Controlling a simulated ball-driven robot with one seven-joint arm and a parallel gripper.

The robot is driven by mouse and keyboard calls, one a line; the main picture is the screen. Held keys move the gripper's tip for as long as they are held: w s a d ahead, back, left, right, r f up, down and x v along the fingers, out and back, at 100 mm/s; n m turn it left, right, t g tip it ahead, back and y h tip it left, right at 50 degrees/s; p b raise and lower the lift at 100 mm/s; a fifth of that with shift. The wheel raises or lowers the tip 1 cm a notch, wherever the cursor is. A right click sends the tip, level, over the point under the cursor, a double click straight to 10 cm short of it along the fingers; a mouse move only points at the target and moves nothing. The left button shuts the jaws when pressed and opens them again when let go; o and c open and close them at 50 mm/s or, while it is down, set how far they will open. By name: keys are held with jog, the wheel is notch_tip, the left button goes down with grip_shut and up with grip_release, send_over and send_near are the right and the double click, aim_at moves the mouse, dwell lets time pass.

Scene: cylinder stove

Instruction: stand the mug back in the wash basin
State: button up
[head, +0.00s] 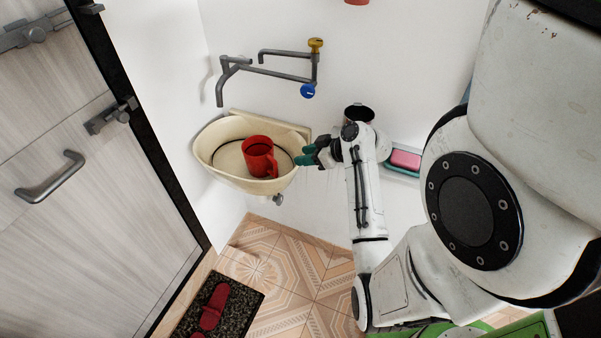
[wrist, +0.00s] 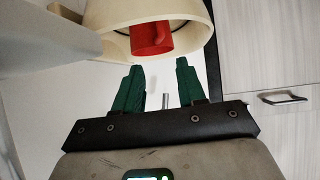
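The red mug (head: 258,157) stands upright inside the cream wash basin (head: 208,158), its handle on the right side. The mug also shows in the wrist view (wrist: 151,38), partly cut off by the basin's near rim (wrist: 192,55). My gripper (head: 307,155) is at the right edge of the basin, apart from the mug. In the wrist view its two green fingers (wrist: 156,80) are spread with nothing between them, pointing towards the basin.
A grey tap (head: 275,72) with blue and yellow knobs is on the wall above the basin. A pink soap (head: 405,159) in a teal dish is right of my gripper. A door (head: 70,190) stands at left. A dark mat (head: 240,300) with red slippers lies on the floor.

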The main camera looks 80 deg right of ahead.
jog(key=w+a+f+n+g+y, duration=0.1)
jog(key=w+a+f+g+y, duration=0.15)
jog(key=a, duration=0.75)
jog(key=w+a+f+n+g+y, duration=0.1)
jog(key=w+a+f+g+y, duration=0.2)
jog(key=a, duration=0.7)
jog(key=s+a+g+h, duration=0.1)
jog(key=s+a+g, duration=0.1)
jog(key=a, duration=0.5)
jog(key=s+a+g+h, duration=0.1)
jog(key=s+a+g, duration=0.1)
jog(key=a, duration=0.6)
jog(key=shift+s+a+n, duration=0.15)
jog(key=shift+s+n, duration=0.25)
jog(key=shift+s, duration=0.35)
jog(key=shift+r, duration=0.1)
